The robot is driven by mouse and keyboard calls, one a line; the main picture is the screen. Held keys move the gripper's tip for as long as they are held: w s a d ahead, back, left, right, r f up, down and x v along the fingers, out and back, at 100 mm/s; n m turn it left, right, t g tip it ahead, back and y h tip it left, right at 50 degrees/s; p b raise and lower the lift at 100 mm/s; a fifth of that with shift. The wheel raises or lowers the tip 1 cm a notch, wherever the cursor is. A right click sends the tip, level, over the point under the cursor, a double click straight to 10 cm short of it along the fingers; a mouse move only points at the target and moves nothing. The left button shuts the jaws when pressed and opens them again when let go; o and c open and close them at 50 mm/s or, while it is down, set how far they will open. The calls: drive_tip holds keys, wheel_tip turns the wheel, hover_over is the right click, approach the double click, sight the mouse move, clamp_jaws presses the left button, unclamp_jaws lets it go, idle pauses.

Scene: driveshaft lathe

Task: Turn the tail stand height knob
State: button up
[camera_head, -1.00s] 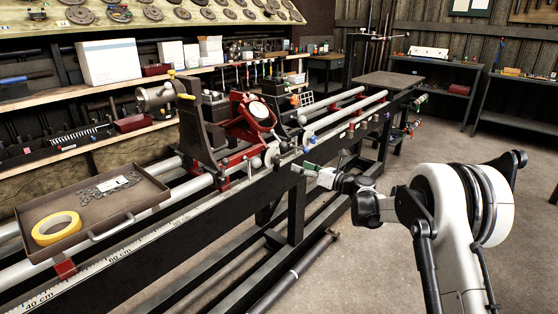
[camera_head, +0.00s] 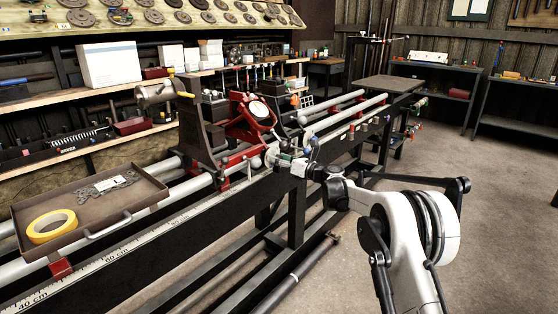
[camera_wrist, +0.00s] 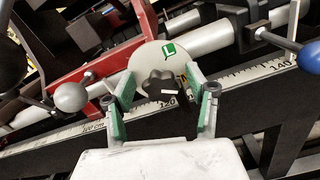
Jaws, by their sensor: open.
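A black lobed knob (camera_wrist: 161,82) sits in front of a round light-grey plate (camera_wrist: 150,57) that carries a green "L" mark. I take it as the tail stand height knob, though no label confirms it. My gripper (camera_wrist: 160,77) is open, with its two green-padded fingers on either side of the knob in the wrist view. Gaps show between the knob and both pads. In the head view my gripper (camera_head: 286,159) is at the front of the lathe rail, by the red stand (camera_head: 245,130); the knob cannot be made out there.
A grey ball-ended lever (camera_wrist: 71,97) stands left of the fingers, and a blue ball knob (camera_wrist: 309,57) is at the far right. A measuring scale (camera_head: 115,258) runs along the rail. A tray (camera_head: 140,192) holding yellow tape sits left. The floor at right is open.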

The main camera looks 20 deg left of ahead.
drive_tip(key=shift+c, duration=0.4)
drive_tip(key=c, duration=1.1)
drive_tip(key=shift+c, duration=0.2)
drive_tip(key=shift+n, duration=0.3)
drive_tip(key=n, duration=0.3)
drive_tip(key=shift+s+n, duration=0.1)
drive_tip(key=shift+n, duration=0.2)
drive_tip(key=n, duration=0.3)
drive_tip(key=shift+n+p, duration=0.3)
drive_tip(key=shift+p, duration=0.05)
drive_tip(key=n, duration=0.4)
drive_tip(key=shift+s+f, duration=0.1)
drive_tip(key=shift+s, duration=0.05)
drive_tip(key=shift+a+n, duration=0.1)
drive_tip(key=shift+n, duration=2)
